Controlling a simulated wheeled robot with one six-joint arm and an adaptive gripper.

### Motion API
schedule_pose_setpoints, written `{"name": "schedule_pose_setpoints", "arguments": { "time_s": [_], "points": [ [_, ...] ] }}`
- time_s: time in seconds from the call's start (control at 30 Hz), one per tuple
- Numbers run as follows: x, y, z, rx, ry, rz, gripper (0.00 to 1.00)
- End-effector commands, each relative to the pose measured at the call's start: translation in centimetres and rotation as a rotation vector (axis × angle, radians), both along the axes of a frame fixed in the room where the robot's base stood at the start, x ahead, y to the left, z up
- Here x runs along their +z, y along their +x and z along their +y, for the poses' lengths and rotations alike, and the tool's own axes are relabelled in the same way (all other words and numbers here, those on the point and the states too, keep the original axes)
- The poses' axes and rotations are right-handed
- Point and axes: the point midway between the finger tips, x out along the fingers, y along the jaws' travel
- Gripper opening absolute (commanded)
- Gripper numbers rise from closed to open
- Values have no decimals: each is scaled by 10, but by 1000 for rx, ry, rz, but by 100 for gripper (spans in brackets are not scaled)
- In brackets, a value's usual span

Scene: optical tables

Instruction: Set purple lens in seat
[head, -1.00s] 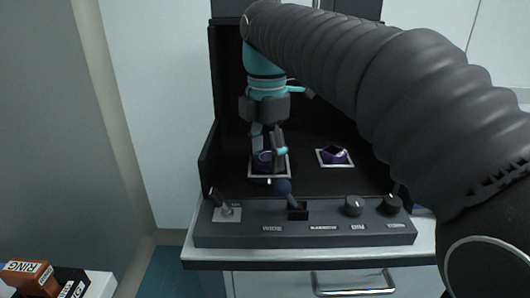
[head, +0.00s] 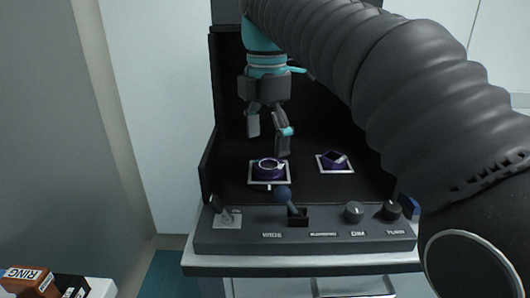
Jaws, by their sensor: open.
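A round purple lens (head: 268,167) sits within the left square white-framed seat (head: 256,182) on the black bench floor. It looks level, but I cannot tell how fully it is seated. A second purple piece with a dark square top (head: 333,159) sits in the right white-framed square (head: 348,169). My gripper (head: 268,145) is open and empty, just above the left lens and apart from it. Its fingers point down.
Black walls enclose the back and sides. Boxes (head: 28,279) lie at lower left.

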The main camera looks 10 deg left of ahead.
Motion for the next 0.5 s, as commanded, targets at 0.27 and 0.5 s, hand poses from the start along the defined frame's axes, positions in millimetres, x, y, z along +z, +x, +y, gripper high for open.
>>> {"name": "schedule_pose_setpoints", "arguments": {
  "time_s": [0.27,0.5],
  "points": [
    [25,0,0,0,1,-1,86],
    [29,0,0,0,0,0,86]
  ]
}}
